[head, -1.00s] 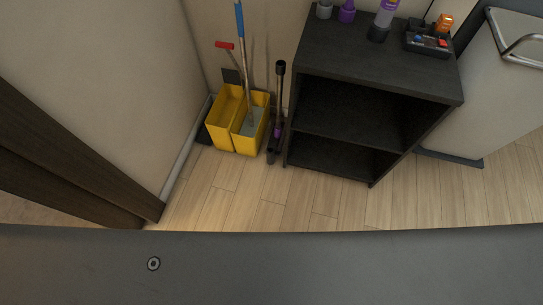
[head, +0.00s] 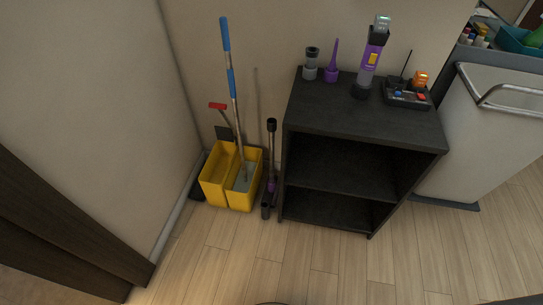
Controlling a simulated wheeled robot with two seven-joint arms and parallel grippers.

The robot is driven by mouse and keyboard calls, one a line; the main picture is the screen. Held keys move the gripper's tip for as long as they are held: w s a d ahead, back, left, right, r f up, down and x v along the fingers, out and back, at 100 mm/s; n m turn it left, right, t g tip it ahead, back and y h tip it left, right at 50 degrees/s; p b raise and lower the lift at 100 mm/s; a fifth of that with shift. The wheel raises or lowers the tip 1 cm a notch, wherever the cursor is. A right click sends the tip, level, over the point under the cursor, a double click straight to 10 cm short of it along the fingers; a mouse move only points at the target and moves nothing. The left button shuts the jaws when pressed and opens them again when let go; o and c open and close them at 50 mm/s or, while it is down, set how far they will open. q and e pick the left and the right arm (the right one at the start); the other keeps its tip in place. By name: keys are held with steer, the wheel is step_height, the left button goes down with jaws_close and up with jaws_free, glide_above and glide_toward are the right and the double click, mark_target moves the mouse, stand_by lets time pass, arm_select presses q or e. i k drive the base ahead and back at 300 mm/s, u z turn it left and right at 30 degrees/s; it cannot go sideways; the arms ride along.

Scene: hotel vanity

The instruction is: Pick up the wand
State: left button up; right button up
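A long dark tube with a purple part low down, which looks like the wand (head: 271,150), stands upright on the floor. It is between the yellow bucket (head: 214,184) and the black shelf unit (head: 300,204), close to the shelf's left side. Its lower end is dark and partly lost in shadow. A purple and grey handheld vacuum (head: 369,64) stands upright on the shelf top, with small attachments (head: 331,66) to its left. Neither of my grippers is in view.
A mop with a blue handle (head: 226,36) and a red-handled tool (head: 217,106) stand at the bucket. A black tray with small items (head: 406,95) sits on the shelf top. A pale bin (head: 470,130) stands right of the shelf. The wooden floor (head: 225,260) in front is clear.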

mark_target(272, 122)
steer(key=z, duration=1.45)
steer(key=i, duration=0.5)
steer(key=u, duration=2.85)
